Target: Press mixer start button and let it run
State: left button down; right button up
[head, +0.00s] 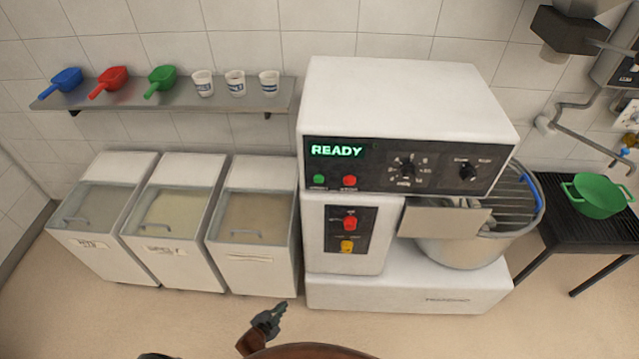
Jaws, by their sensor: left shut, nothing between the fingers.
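The mixer (405,95) is a large white machine right of the middle in the head view. Its display (337,151) reads READY in green. Below the display are a green button (319,180) and a red button (349,181). A lower dark panel holds a red button (350,223) and a yellow one (347,246). The steel bowl (462,252) sits under the head at the right, behind a wire guard (515,195). My left gripper (280,309) is shut and empty at the bottom, low in front of the mixer and apart from it. My right gripper is not in view.
Several white bins with clear lids (252,212) stand left of the mixer. A wall shelf (200,108) above them holds colored scoops and cups. A green colander-like pot (598,196) sits on a dark table (570,222) at right. The floor in front is clear.

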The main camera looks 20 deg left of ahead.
pick_arm(q)
jog(key=w+d+r+m+t+b, duration=0.2)
jog(key=w+r+m+t, duration=0.15)
jog(key=w+r, duration=0.8)
jog(key=m+t+h+b, duration=0.4)
jog(key=m+t, duration=0.2)
jog(key=m, duration=0.2)
send_near(319, 180)
notch_tip(319, 180, down, 13)
jog(key=w+d, duration=0.1)
jog(key=d, duration=0.1)
jog(key=s+d+r+m+t+h, duration=0.1)
jog(key=s+r+m+h, duration=0.1)
jog(key=r, duration=0.5)
jog(key=s+d+r+m+h+b, duration=0.1)
jog(key=s+d+r+m+h, duration=0.1)
jog(key=r+m, duration=0.2)
notch_tip(319, 180, up, 3)
jog(key=shift+d+t, duration=0.25)
jog(key=shift+t, duration=0.1)
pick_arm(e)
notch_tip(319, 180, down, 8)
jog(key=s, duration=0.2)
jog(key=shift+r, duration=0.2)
pick_arm(q)
jog(key=shift+w, duration=0.1)
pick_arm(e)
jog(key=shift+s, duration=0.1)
